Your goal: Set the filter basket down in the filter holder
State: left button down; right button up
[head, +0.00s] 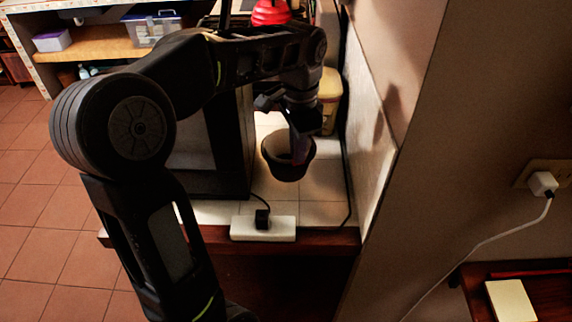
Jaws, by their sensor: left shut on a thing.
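The filter basket (287,168) is a dark, round cup with a lighter inside, seen over the right part of the tiled counter. My left gripper (301,142) reaches down to it from above and is shut on it at the rim. The basket looks roughly upright. I cannot tell how high it is above the tiles. I cannot make out the filter holder; my left arm covers part of the counter. My right gripper is not in view.
A dark boxy appliance (213,160) stands left of the basket. A white power strip (263,228) with a black plug lies at the counter's front edge. A yellowish container (329,90) and a red object (270,13) are behind. A wall (374,135) bounds the right.

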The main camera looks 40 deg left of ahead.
aim_at(297, 166)
pick_arm(q)
jog(key=shift+f, duration=0.65)
notch_tip(297, 166, down, 3)
jog(key=shift+f, duration=0.5)
jog(key=c, duration=1.6)
grip_release()
